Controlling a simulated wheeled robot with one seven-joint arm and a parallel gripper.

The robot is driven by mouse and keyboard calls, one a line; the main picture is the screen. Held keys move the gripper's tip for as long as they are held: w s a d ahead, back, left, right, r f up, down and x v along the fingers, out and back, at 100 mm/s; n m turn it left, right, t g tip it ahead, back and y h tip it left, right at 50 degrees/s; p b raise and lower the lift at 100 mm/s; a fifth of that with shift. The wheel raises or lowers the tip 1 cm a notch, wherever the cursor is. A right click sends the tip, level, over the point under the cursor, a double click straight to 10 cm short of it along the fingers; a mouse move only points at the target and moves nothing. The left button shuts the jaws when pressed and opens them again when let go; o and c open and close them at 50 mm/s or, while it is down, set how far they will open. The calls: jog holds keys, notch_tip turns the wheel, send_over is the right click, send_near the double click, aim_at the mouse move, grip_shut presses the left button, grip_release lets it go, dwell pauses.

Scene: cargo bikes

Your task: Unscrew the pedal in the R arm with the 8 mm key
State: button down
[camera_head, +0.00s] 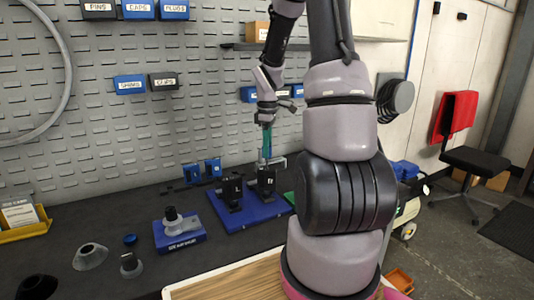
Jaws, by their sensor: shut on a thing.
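My gripper (266,121) points down above the workbench and is shut on a tool with a teal handle (266,142), likely the 8 mm key. The tool hangs upright, and its lower end is at the right one of two black upright blocks (266,181). I cannot tell whether it touches or sits in that block. The left black block (232,190) stands beside it. Both are on a blue base plate (232,217). Small white marks on the blocks are too small to read, so I cannot tell which is R. The pedal cannot be made out clearly.
Two small blue holders (213,168) stand behind the plate. Labelled bins (130,85) hang on the pegboard. My arm hides the bench's right part.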

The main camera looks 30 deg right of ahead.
jog(key=n, duration=0.4)
jog(key=shift+f, duration=0.1)
jog(key=n, duration=0.3)
dwell(0.4)
jog(key=shift+r, duration=0.65)
jog(key=shift+w+r, duration=0.1)
jog(key=shift+r, duration=2.4)
